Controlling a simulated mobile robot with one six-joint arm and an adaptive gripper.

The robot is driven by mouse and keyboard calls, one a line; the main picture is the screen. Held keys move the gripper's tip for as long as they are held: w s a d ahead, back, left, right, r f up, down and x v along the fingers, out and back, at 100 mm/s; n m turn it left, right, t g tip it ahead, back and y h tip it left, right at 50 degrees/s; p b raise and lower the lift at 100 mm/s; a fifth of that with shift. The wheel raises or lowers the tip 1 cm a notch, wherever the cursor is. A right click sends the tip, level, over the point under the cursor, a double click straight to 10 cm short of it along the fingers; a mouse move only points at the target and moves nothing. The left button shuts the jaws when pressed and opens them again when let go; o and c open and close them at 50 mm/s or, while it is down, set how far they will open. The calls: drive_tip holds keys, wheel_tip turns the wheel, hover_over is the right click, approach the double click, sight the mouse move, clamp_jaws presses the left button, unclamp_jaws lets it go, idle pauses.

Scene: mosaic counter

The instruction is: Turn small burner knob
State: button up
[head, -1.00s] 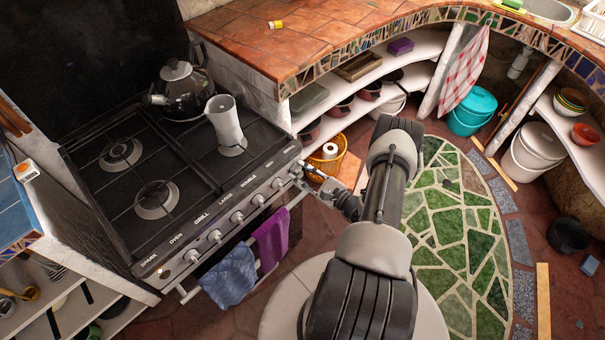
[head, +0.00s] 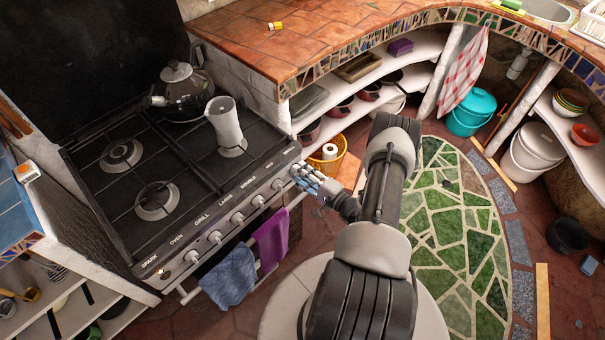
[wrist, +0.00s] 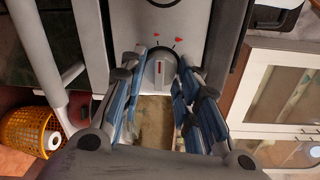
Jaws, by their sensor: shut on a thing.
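The stove's front panel (head: 225,228) carries a row of round knobs; the rightmost label is too small to read. My gripper (head: 303,174) is at the right end of this row, its fingers reaching the panel and hiding the knob there in the head view. The fingers are shut on the knob from both sides.
A kettle (head: 186,92) and a grey jug (head: 227,124) stand on the hob. Blue (head: 230,277) and purple (head: 271,240) towels hang on the oven rail below the knobs. An orange basket (head: 328,163) stands beside the stove's right end, close to my gripper.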

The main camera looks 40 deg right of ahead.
drive_tip(key=shift+n, duration=0.8)
drive_tip(key=o, duration=1.1)
drive_tip(key=shift+c, duration=0.2)
drive_tip(key=s+r, duration=0.1)
drive_tip(key=s, duration=1.1)
drive_tip(key=shift+d, duration=0.4)
drive_tip(key=shift+c, duration=0.2)
clamp_jaws()
